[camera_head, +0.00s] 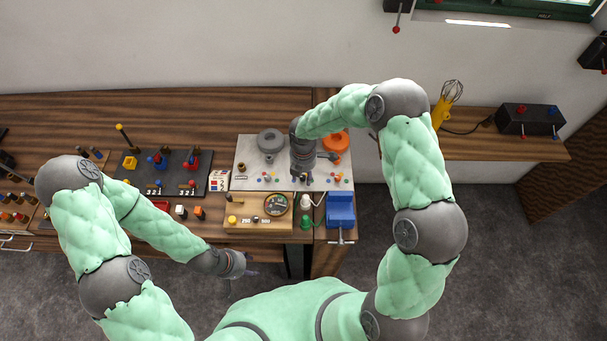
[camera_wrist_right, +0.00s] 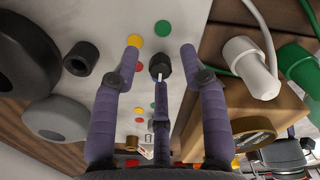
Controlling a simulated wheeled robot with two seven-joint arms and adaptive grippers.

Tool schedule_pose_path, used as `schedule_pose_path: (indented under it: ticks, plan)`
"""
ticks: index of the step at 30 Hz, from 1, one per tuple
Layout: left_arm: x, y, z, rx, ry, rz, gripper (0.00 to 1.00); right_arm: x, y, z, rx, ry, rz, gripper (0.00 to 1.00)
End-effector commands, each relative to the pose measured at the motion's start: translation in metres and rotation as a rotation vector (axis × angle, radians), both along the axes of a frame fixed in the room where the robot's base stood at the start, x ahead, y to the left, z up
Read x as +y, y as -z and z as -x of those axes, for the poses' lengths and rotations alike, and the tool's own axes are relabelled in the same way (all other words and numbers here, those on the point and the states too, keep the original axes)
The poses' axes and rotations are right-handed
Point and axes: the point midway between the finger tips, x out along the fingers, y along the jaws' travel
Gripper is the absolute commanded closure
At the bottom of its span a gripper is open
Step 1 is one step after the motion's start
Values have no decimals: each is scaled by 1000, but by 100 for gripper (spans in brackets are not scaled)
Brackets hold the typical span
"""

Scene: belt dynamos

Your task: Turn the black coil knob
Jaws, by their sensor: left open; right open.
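In the right wrist view, a small black faceted knob (camera_wrist_right: 160,66) stands on the pale panel (camera_wrist_right: 125,108) between the fingers of my right gripper (camera_wrist_right: 161,46). The fingers are spread around it with gaps at the sides; I cannot tell whether the third finger touches it. A second black cylindrical piece (camera_wrist_right: 80,58) stands to the left, outside the fingers. In the head view, my right gripper (camera_head: 303,183) points down over the panel (camera_head: 345,174) and hides the knob. My left gripper (camera_head: 250,269) is open and empty, low in front of the bench, partly hidden by its arm.
A grey round coil (camera_head: 270,140) and an orange one (camera_head: 338,139) stand at the panel's back. Coloured buttons lie around the knob. A wooden box (camera_head: 262,225) with a gauge and a blue vise (camera_head: 340,210) are in front. White (camera_wrist_right: 250,68) and green (camera_wrist_right: 297,66) pieces are close right.

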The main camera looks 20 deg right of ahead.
Motion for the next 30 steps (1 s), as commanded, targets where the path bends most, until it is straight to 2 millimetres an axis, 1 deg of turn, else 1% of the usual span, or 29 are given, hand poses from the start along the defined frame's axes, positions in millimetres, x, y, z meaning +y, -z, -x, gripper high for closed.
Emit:
schedule_pose_path:
  ticks: [5, 12, 18, 24, 30]
  plan:
    - [0, 0, 0, 0, 0, 0, 49, 0, -22, -2, -6, 0, 0, 56]
    - [0, 0, 0, 0, 0, 0, 49, 0, -69, -1, -4, 0, 0, 56]
    - [0, 0, 0, 0, 0, 0, 49, -1, -101, -1, -2, 1, 0, 56]
    - [0, 0, 0, 0, 0, 0, 49, -1, -116, 0, 0, -1, 0, 56]
    - [0, 0, 0, 0, 0, 0, 49, -1, -118, 0, 1, 0, 0, 56]
